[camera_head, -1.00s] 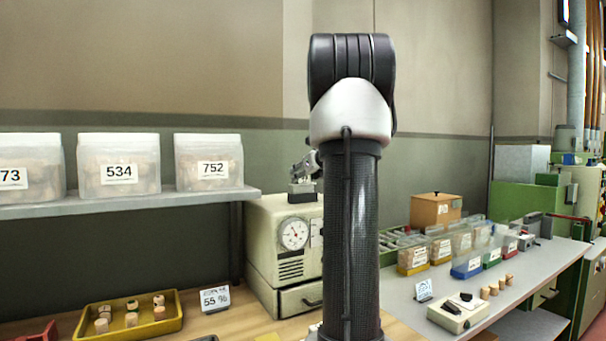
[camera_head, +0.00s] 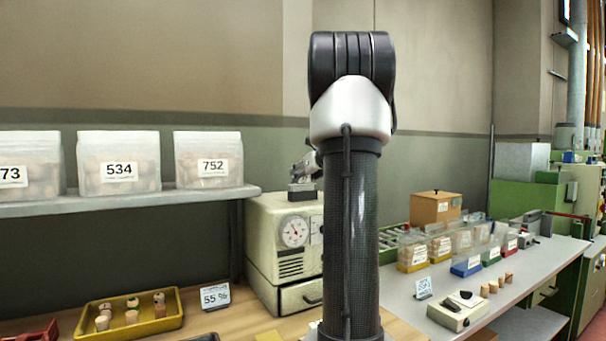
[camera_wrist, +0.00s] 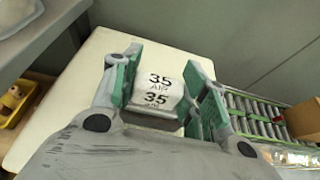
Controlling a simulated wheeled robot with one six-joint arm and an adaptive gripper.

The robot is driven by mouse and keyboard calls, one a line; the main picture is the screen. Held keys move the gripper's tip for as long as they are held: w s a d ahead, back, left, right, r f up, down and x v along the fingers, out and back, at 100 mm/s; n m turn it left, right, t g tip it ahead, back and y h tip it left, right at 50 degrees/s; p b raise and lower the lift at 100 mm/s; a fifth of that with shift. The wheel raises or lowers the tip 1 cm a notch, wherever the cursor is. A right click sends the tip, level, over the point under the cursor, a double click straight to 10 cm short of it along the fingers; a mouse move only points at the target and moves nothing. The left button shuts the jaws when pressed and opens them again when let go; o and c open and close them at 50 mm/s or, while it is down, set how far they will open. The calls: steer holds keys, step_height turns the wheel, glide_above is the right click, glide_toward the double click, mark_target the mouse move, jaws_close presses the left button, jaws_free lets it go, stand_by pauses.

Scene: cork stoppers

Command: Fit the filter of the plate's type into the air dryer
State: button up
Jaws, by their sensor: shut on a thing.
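My gripper (camera_wrist: 160,88) is shut on a white filter (camera_wrist: 157,92) printed "35 AIR" twice, held between the green-padded fingers. In the wrist view the pale top of a cream cabinet (camera_wrist: 85,80) lies behind and below the filter. In the head view this cream cabinet (camera_head: 262,240), with a round dial and a drawer, stands behind my arm; it may be the air dryer. My gripper shows small over its top (camera_head: 304,168), above a dark block (camera_head: 301,191). My arm hides the cabinet's right part. I cannot make out a type plate or the filter's seat.
A shelf (camera_head: 120,203) with bags marked 534 and 752 is at the left. A yellow tray (camera_head: 90,327) with corks and a "55" card (camera_head: 215,297) stand on the bench. At the right are a wooden box (camera_head: 434,208), several bins and a small cream device (camera_head: 457,313).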

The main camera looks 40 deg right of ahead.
steer(key=shift+f, duration=0.85)
steer(key=o, duration=1.1)
steer(key=v, duration=1.2)
